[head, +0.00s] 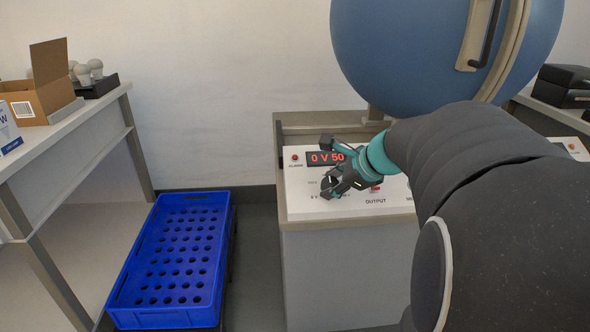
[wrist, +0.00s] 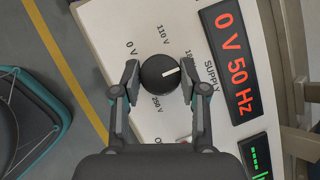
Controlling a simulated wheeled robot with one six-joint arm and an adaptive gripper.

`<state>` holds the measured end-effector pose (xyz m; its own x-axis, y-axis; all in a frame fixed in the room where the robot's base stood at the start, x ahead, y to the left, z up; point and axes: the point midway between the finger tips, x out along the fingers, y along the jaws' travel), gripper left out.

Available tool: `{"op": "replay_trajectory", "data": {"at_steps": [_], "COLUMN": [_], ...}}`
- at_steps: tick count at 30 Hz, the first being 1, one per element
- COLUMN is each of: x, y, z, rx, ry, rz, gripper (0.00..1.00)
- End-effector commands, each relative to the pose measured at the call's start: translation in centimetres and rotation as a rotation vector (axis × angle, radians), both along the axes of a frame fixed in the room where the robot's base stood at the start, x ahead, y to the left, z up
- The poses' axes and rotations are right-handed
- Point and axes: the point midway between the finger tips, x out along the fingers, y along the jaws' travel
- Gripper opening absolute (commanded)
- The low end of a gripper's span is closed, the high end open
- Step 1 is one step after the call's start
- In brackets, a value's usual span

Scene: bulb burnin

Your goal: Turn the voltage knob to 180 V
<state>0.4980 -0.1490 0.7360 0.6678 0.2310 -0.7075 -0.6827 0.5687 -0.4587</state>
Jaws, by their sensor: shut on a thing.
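The voltage knob (wrist: 158,76) is round and black with a white pointer line, seen in the wrist view on the pale panel (wrist: 100,20). The pointer aims right and slightly up in that view, roughly toward the partly hidden label beginning "18". Labels 0 V and 110 V show around the knob, and another V label lies below it. My gripper (wrist: 160,80) is shut on the knob, one finger on each side. In the head view my gripper (head: 329,184) covers the knob on the console. The red display (wrist: 238,65) reads 0 V 50 Hz.
A big blue rounded vessel (head: 430,50) with a handle stands above the console (head: 340,260). A red alarm lamp (head: 294,157) sits at the panel's left. A blue perforated crate (head: 175,262) is on the left, beside a bench (head: 75,125) with a cardboard box (head: 38,85) and bulbs.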

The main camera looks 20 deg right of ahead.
Motion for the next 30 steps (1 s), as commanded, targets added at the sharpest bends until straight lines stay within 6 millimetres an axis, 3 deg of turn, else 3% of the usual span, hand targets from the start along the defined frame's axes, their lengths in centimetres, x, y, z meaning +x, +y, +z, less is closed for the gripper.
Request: {"op": "replay_trajectory", "data": {"at_steps": [1,2,4,17,30], "x": [0.1,0.1,0.1,-0.5,-5.7], "y": [0.1,0.1,0.0,-0.3,-2.1], "z": [0.1,0.1,0.1,0.6,6.3], "rx": [0.000,0.001,0.000,-0.002,-0.003], "ry": [-0.002,-0.003,-0.002,-0.003,-0.004], "rz": [0.001,0.002,0.001,-0.003,-0.003], "gripper": [0.08,0.50,0.68,0.68,0.68]}}
